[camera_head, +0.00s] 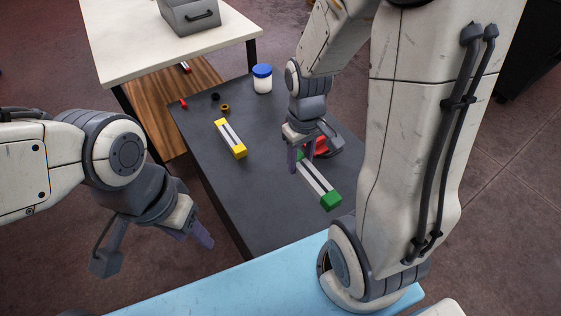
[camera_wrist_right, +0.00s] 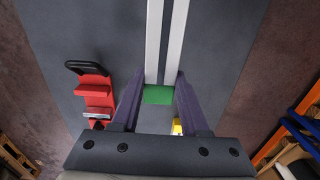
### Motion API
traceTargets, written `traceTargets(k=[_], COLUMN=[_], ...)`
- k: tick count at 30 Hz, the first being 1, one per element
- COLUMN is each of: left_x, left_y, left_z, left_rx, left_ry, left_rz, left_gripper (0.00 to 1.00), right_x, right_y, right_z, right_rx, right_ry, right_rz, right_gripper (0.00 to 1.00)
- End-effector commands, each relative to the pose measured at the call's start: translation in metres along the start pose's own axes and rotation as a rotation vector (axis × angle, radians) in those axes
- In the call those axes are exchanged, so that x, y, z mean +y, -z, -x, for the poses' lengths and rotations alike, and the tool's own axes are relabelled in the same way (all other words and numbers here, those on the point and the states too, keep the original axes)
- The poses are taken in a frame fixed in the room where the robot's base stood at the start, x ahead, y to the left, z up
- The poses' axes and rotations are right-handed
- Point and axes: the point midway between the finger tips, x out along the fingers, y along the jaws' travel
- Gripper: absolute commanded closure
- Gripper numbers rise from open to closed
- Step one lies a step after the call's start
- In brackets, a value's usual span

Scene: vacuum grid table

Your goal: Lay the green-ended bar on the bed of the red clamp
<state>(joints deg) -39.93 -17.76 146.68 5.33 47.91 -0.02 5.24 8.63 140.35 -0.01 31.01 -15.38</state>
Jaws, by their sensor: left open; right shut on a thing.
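The green-ended bar (camera_head: 317,180) has two pale rails and green ends. My right gripper (camera_head: 306,160) is shut on its far green end, which shows between the purple fingers in the right wrist view (camera_wrist_right: 158,94). The bar's rails run out of that view at the top. The red clamp (camera_head: 321,147) is partly hidden behind my right gripper in the head view. In the wrist view the clamp (camera_wrist_right: 95,90), with its black handle, lies left of the bar, apart from it. I cannot tell the bar's height above the table. My left gripper (camera_head: 197,235) is open and empty, off the table's left edge.
A yellow-ended bar (camera_head: 230,138) lies on the dark table (camera_head: 265,205). A blue-capped white jar (camera_head: 262,80), a brass ring (camera_head: 225,107), a black piece (camera_head: 215,97) and a small red piece (camera_head: 183,104) are at the back. The table's near-left part is clear.

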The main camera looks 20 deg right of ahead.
Motion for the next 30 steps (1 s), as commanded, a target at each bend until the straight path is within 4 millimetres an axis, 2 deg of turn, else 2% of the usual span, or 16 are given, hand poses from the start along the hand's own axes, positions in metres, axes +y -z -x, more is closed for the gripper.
traceTargets(k=[6,30], left_x=[0.0,0.003], left_y=[0.0,0.002], left_z=[0.005,0.038], left_rx=[0.0,0.0], left_ry=[0.0,0.0], left_rz=[0.0,0.0], left_gripper=[0.5,0.5], right_x=[0.008,0.008], right_y=[-0.008,-0.008], right_z=[0.011,0.043], right_rx=[0.0,0.0], right_ry=[0.0,0.0], right_rz=[-0.001,0.0], right_gripper=[1.0,1.0])
